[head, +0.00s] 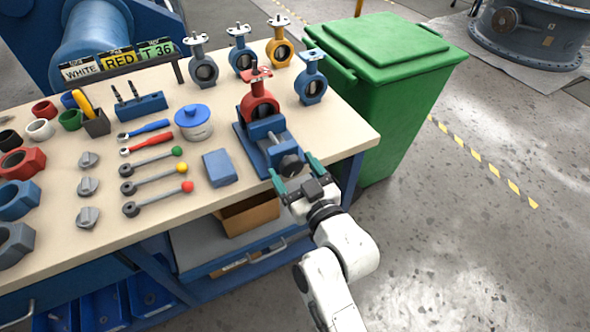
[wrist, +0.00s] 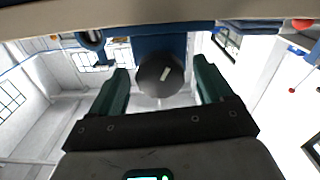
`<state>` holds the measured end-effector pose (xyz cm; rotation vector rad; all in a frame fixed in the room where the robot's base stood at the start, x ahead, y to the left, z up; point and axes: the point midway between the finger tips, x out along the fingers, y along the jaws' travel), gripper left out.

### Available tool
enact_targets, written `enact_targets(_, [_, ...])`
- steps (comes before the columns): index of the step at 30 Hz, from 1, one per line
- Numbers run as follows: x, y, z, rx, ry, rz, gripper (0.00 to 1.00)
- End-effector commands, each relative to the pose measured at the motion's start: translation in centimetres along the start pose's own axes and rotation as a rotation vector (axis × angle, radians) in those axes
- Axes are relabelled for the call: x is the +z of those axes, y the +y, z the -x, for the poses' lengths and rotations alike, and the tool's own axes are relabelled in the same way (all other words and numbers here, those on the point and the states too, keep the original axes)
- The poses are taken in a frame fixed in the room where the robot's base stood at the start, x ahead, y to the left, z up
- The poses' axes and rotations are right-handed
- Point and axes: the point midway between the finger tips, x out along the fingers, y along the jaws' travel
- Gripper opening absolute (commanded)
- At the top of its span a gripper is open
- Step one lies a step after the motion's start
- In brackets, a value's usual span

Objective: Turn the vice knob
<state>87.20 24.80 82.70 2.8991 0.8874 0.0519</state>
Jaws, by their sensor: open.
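The blue vice (head: 262,142) stands at the bench's right front edge with a red butterfly valve (head: 259,100) in it. Its dark round vice knob (head: 291,165) faces the front edge. My gripper (head: 296,171) is open at the knob, with one green finger on each side. In the wrist view, the knob (wrist: 160,75) with a pale mark shows between the two fingers of my gripper (wrist: 161,88), with gaps at both sides. The wrist view appears upside down, with the bench along its top.
The bench (head: 225,120) holds several valves, coloured rings, a blue-lidded pot (head: 194,122), ratchets and ball-ended levers left of the vice. A green bin (head: 390,80) stands close behind the bench's right end. Open floor (head: 450,250) lies to the right.

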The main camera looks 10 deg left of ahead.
Motion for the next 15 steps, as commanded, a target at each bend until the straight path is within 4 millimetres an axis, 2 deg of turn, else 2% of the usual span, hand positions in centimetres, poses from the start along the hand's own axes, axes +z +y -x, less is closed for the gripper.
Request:
enact_targets(3, [0.02, 0.0, 0.02, 0.0, 0.0, 0.0, 0.78])
enact_targets(15, [0.04, 0.0, 0.05, 0.0, -0.001, 0.0, 0.4])
